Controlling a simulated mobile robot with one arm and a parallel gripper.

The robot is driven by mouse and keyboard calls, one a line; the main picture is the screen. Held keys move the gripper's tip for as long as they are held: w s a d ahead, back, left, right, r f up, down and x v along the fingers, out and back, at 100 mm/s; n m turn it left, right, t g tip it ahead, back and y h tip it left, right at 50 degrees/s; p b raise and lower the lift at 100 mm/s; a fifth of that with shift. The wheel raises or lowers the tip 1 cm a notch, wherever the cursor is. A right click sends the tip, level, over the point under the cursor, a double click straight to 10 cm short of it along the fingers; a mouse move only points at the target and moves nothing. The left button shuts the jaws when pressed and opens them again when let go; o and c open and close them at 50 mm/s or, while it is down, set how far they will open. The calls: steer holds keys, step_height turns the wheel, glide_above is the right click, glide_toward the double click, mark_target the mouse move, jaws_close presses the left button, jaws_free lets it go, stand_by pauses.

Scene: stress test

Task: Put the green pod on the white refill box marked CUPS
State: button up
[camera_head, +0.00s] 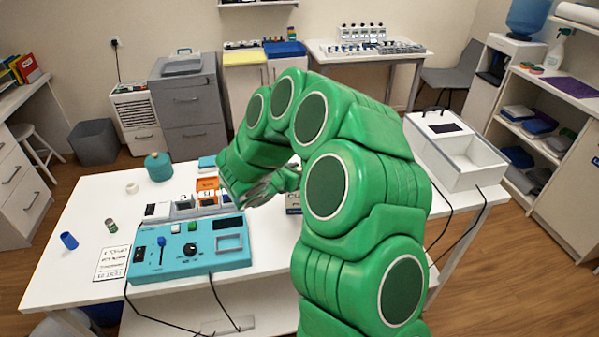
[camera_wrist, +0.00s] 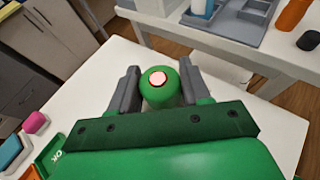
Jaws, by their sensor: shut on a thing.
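My gripper (camera_head: 264,187) is over the white table, right of the orange box, in the head view. In the wrist view my gripper (camera_wrist: 159,70) has its grey fingers shut on the green pod (camera_wrist: 154,96), one on each side. The pod is rounded, with a pale pink disc on its end. A white box with partly visible lettering beginning "CU" (camera_head: 294,199) stands just beyond the gripper in the head view. My arm hides much of it, and I cannot tell the gap between it and the pod.
A blue control panel (camera_head: 190,249) stands at the table's front, with the orange box (camera_head: 207,189) behind it. A teal pot (camera_head: 158,166), a small can (camera_head: 111,225) and a blue cup (camera_head: 68,240) are at left. A large white bin (camera_head: 465,173) stands at right.

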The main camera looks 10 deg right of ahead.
steer(key=shift+f, duration=0.15)
steer(key=o, duration=1)
steer(key=shift+f, duration=0.1)
steer(key=shift+o, duration=0.2)
